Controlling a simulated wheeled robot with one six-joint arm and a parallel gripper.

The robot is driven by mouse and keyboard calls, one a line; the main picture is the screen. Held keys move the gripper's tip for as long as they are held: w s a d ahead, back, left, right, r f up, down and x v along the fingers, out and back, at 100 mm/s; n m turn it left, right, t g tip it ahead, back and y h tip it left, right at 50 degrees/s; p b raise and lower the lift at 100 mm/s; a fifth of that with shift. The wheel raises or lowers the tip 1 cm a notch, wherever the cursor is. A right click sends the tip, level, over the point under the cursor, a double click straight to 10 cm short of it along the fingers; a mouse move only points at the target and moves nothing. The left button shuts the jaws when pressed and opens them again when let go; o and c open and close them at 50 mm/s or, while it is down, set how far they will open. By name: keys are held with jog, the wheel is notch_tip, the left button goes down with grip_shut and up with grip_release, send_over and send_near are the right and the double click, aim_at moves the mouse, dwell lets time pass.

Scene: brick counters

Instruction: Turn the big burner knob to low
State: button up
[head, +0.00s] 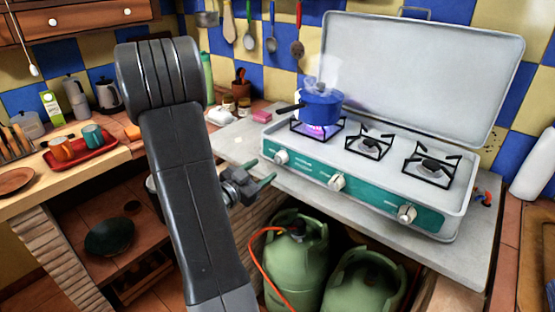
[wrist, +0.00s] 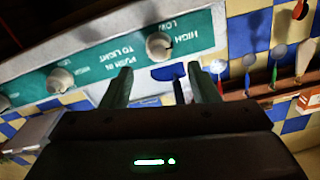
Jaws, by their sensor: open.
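A silver gas stove (head: 390,150) with a teal front panel carries three pale knobs: left knob (head: 281,157), middle knob (head: 337,182) and right knob (head: 407,213). A flame burns under the blue pot (head: 321,103) on the left burner. I cannot tell by size which burner is the big one. My gripper (head: 268,172) is open and empty, in front of the panel's left end. In the wrist view, where the lettering is upside down, a knob (wrist: 159,45) shows beyond and between my open fingers (wrist: 160,75), apart from them. Another knob (wrist: 60,80) is further left.
Green gas bottles (head: 297,260) with an orange hose stand below the counter (head: 240,140). A pink sponge (head: 262,115) lies left of the stove. A red tray (head: 82,150) with cups is on the left counter. Utensils hang on the tiled wall behind.

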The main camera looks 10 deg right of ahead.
aim_at(275, 161)
jog(key=x, duration=0.7)
jog(key=shift+w+d, duration=0.1)
jog(key=shift+d, duration=0.15)
jog(key=shift+c, duration=0.4)
jog(key=c, duration=0.9)
jog(key=shift+p, duration=0.3)
